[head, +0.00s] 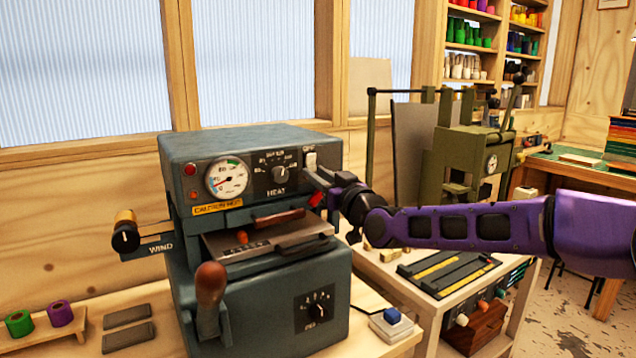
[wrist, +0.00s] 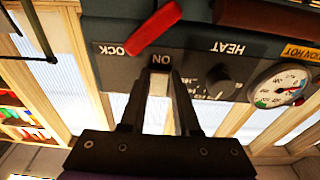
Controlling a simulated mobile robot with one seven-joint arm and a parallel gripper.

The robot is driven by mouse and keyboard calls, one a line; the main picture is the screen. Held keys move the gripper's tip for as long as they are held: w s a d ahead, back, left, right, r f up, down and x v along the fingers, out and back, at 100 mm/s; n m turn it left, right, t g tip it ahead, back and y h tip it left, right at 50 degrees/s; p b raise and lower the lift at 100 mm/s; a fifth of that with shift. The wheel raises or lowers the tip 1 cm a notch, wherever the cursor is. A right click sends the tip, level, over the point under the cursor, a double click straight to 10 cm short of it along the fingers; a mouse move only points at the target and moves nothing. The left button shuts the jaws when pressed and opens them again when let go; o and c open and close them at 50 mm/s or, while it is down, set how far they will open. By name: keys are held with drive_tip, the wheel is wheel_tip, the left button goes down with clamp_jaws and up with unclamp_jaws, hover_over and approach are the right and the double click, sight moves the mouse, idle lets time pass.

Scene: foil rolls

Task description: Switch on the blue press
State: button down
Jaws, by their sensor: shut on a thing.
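The blue press (head: 250,150) is a blue-grey machine on the bench in the head view, with a gauge, a HEAT dial and a small white switch (head: 311,160) under an OFF label at the front's upper right. My gripper (head: 318,174) reaches in from the right, its fingertips at the switch. In the wrist view, which is upside down, my gripper (wrist: 158,78) has its two fingers close on either side of the pale switch (wrist: 157,88), beside the ON label. It is shut on the switch. Which way the switch is tipped is hard to tell.
A red LOCK lever (wrist: 155,30) is close by the fingertips. A brown-handled lever (head: 211,285) and a WIND knob (head: 126,235) stick out of the press. An olive machine (head: 465,150) stands behind my arm.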

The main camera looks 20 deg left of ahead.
drive_tip(key=c, duration=0.6)
unclamp_jaws()
drive_tip(key=shift+c, duration=0.2)
drive_tip(key=shift+d, duration=0.1)
drive_tip(key=p+v, duration=0.2)
drive_tip(key=v, duration=1.5)
drive_tip(key=shift+s, duration=0.25)
